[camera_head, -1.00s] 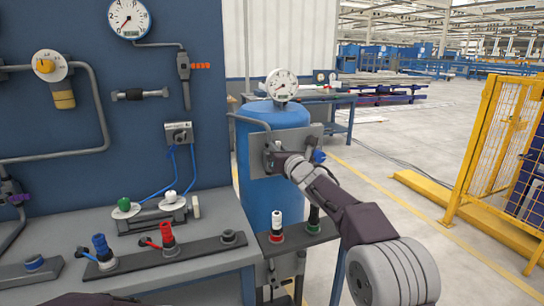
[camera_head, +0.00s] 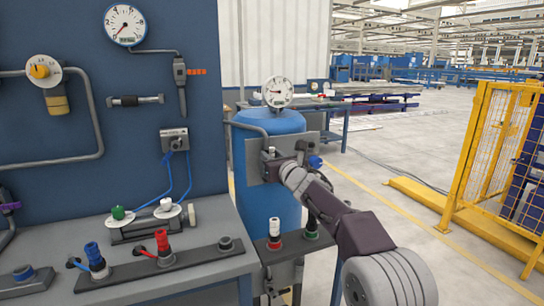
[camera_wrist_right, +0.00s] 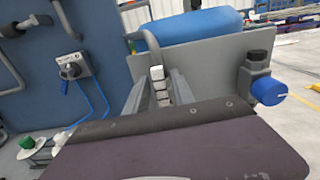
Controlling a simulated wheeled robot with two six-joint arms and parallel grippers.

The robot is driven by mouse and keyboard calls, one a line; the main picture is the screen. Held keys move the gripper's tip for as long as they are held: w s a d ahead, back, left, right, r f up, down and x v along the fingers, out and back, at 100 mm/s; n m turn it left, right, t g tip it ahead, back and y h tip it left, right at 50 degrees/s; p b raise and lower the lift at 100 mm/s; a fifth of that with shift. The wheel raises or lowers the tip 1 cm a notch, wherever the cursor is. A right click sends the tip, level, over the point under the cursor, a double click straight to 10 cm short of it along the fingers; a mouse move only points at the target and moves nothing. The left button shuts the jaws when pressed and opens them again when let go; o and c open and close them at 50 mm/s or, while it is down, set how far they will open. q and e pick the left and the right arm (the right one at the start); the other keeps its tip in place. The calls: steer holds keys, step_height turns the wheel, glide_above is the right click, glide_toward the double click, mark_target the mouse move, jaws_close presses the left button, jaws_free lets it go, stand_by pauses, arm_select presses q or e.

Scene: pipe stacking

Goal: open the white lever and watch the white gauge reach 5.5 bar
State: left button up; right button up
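The small white lever (camera_wrist_right: 158,82) stands upright in front of a grey plate in the right wrist view. My right gripper (camera_wrist_right: 159,88) has one finger on each side of it; whether they press on it I cannot tell. In the head view my right gripper (camera_head: 272,165) is at the plate on the blue tank, and hides most of the lever. A round white gauge (camera_head: 277,91) stands on top of the tank; its reading is too small to make out. Another white-faced gauge (camera_head: 126,23) hangs on the blue panel. My left gripper is out of view.
A valve with a blue knob (camera_wrist_right: 268,90) sits right of the gripper on the grey plate (camera_wrist_right: 210,62). The blue tank (camera_head: 270,205) stands beside the grey bench (camera_head: 190,262), which carries several coloured fittings. A yellow fence (camera_head: 490,150) stands at the right.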

steer(key=shift+s, duration=0.1)
steer(key=shift+s+d+b, duration=0.15)
steer(key=shift+s+b, duration=0.2)
steer(key=shift+b, duration=0.1)
steer(key=b+v, duration=0.2)
steer(key=v, duration=0.6)
steer(key=shift+b, duration=0.4)
steer(key=shift+s+r, duration=0.1)
